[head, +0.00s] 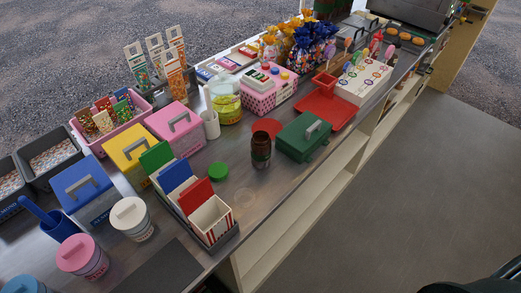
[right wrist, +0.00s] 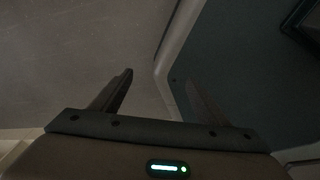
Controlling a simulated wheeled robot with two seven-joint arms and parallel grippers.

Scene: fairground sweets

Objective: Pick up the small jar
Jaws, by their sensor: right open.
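A small brown jar (head: 261,151) stands upright and open-topped on the counter, near its front edge in the middle of the head view. A round green lid (head: 218,171) lies on the counter to its left. A larger clear jar with yellow contents (head: 227,104) stands farther back. My right gripper (right wrist: 158,76) shows only in the right wrist view; its two fingers are apart with nothing between them. The small jar does not show in that view. My left gripper is in neither view.
A green box with a grey handle (head: 304,137) stands right of the jar, and a red disc (head: 267,127) lies behind it. A rack of striped cartons (head: 210,218) stands at front left. The counter (head: 250,186) is bare just before the jar.

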